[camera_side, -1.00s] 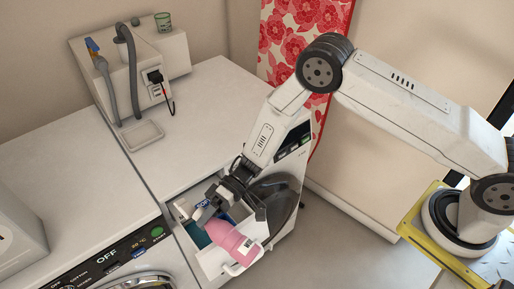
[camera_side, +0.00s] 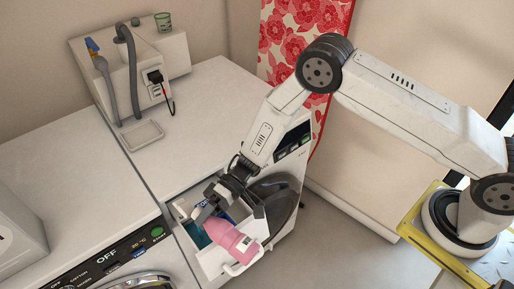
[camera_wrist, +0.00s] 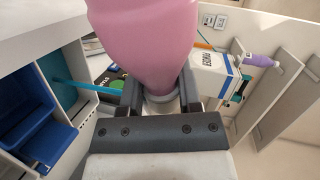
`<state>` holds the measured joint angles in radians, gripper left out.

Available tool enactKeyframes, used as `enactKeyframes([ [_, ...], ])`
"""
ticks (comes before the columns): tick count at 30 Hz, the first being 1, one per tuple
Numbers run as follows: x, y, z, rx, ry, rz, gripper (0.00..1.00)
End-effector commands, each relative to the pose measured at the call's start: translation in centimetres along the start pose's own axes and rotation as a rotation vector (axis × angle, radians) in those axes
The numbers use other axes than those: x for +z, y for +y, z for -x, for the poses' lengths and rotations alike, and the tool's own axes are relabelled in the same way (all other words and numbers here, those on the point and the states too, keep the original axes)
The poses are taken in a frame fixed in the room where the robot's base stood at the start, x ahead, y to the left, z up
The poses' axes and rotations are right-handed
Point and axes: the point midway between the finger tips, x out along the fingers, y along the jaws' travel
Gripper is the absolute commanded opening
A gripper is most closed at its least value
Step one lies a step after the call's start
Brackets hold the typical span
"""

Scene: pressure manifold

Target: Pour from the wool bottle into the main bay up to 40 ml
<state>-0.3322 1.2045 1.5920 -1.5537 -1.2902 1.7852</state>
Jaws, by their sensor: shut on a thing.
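A pink bottle (camera_side: 224,235) with a pale label hangs tilted over the open drawer (camera_side: 214,262) of the white machine. My gripper (camera_side: 238,190) is shut on the bottle. In the wrist view my gripper (camera_wrist: 160,98) closes around its narrow neck, and the pink bottle (camera_wrist: 145,40) fills the top middle. The drawer has a blue compartment (camera_wrist: 42,130) and a teal one (camera_wrist: 62,72), seen at the left of the wrist view. A thin cyan strip (camera_wrist: 85,88) runs from the teal part towards the bottle; I cannot tell whether it is liquid. The fill level is hidden.
A second machine's panel with a green button (camera_side: 157,232) stands left of the drawer. A box with hoses (camera_side: 128,60) and a small tray (camera_side: 143,134) are on the white top behind. A white lettered container (camera_wrist: 217,75) and a purple item (camera_wrist: 262,61) show in the wrist view.

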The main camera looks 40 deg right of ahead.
Motion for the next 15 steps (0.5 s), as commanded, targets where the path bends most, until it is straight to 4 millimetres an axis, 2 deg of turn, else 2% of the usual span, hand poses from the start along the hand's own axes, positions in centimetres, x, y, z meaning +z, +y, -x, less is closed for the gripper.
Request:
enactKeyframes([
  [8,1.0,0.3,-0.1,-0.002,0.039,0.140,0.00],
  [12,0.8,-0.6,0.1,-0.003,0.073,0.271,0.00],
  [15,0.8,-0.7,0.2,-0.003,0.079,0.300,0.00],
])
